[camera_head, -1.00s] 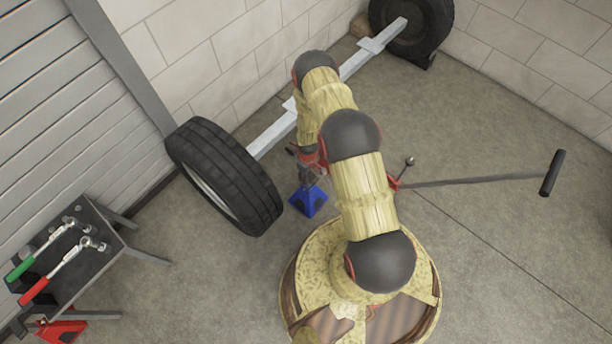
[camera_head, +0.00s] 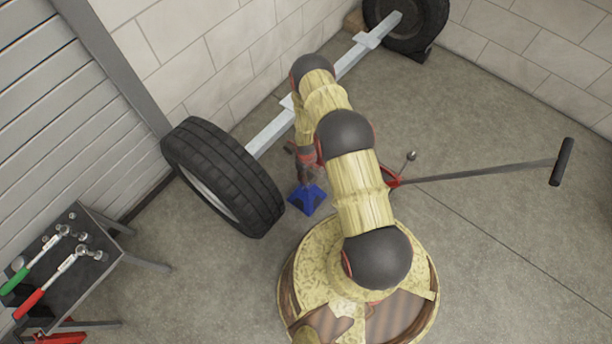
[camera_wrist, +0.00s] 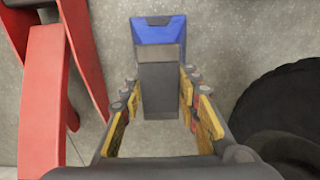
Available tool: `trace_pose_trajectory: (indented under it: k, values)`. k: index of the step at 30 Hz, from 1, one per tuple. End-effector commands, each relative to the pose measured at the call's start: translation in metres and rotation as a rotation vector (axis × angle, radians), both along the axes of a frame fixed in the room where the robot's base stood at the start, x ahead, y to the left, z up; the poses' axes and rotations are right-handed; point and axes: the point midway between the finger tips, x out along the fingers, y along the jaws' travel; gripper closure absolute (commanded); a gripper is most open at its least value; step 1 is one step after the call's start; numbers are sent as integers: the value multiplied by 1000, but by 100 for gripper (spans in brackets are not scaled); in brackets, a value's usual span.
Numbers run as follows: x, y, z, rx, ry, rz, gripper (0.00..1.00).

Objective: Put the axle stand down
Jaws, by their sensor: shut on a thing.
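The axle stand (camera_head: 306,198) has a blue foot and shows low beside the near wheel in the head view. In the wrist view its blue foot (camera_wrist: 158,33) is at the top, with a dark grey post running toward me. My gripper (camera_wrist: 160,90) is shut on the axle stand, with yellow-padded fingers on both sides of the post. In the head view my gripper (camera_head: 306,165) is partly hidden by my arm. I cannot tell whether the foot touches the floor.
A tyre (camera_head: 222,177) stands left of the stand, on a grey axle beam (camera_head: 272,132). A red jack with a long handle (camera_head: 480,171) lies to the right. A tool bench (camera_head: 62,275) is at lower left. Floor at the right is mostly clear.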

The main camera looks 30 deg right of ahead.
Motion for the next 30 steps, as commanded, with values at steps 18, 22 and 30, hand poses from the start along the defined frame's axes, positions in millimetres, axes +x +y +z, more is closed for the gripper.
trace_pose_trajectory:
  k: [18, 22, 30]
  values:
    - [0, 0, -2, 0, 1, 0, 50]
    - [0, 0, -1, 0, 1, 0, 50]
    - [1, 0, 34, 0, 0, 1, 50]
